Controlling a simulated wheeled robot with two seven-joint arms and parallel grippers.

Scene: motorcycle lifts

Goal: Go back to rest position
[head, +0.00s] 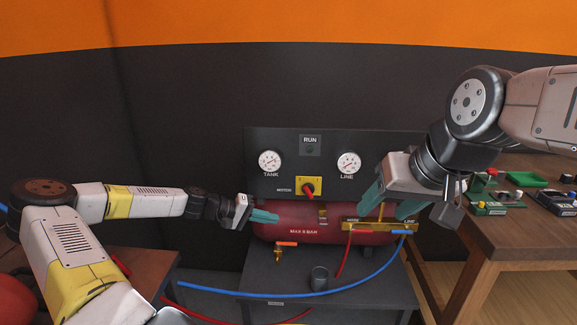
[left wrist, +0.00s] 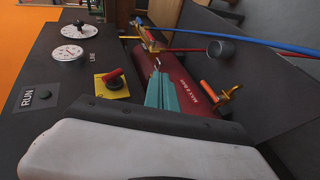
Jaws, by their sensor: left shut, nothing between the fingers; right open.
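My left gripper (head: 264,216) reaches in from the left with its teal fingers closed together, in front of the left end of the red compressor tank (head: 300,222). In the left wrist view its shut fingers (left wrist: 174,92) point toward the tank, with nothing between them. My right gripper (head: 391,203) comes from the upper right, with its teal fingers spread apart above the brass manifold (head: 350,225) at the tank's right end. Its fingers hide part of the manifold and tank. The panel behind carries the tank gauge (head: 270,161), the line gauge (head: 348,163) and a red motor switch (head: 308,188).
An orange-handled valve (head: 287,243) hangs below the tank. A dark cup (head: 320,278) stands on the grey stand (head: 270,290). A blue hose (head: 340,288) and a red hose run across the front. A wooden table (head: 510,240) with small devices and a green tray (head: 527,179) stands at right.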

